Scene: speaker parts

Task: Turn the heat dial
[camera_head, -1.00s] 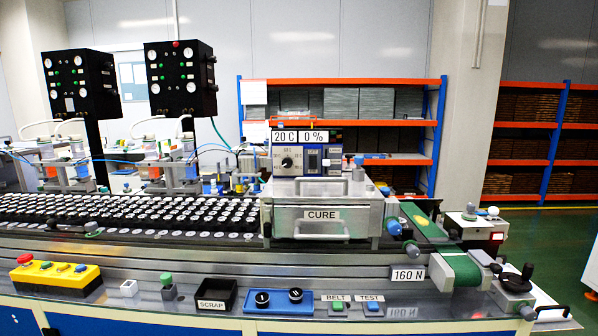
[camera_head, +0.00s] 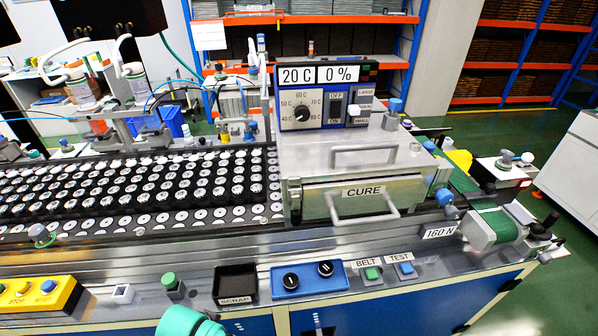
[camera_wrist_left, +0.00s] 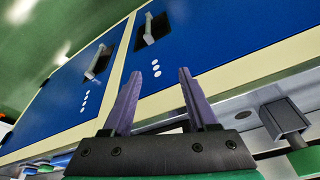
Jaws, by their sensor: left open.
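The heat dial (camera_head: 302,112) is a dark round knob on the control panel (camera_head: 326,92) above the CURE oven (camera_head: 361,194). Temperature marks from 40 C to 80 C ring it. The display (camera_head: 318,75) above reads 20 C and 0 %. In the head view, only a green part of my arm shows at the bottom edge, well below and apart from the dial. In the left wrist view my left gripper (camera_wrist_left: 160,90) is open and empty, its two purple fingers apart, facing blue cabinet doors. My right gripper is not in view.
The bench front holds a yellow button box (camera_head: 38,299), a green button (camera_head: 170,283), a SCRAP bin (camera_head: 235,284), a blue tray (camera_head: 308,279), and BELT and TEST buttons (camera_head: 403,269). Rows of black parts (camera_head: 130,185) fill the left. A green belt (camera_head: 495,224) lies right.

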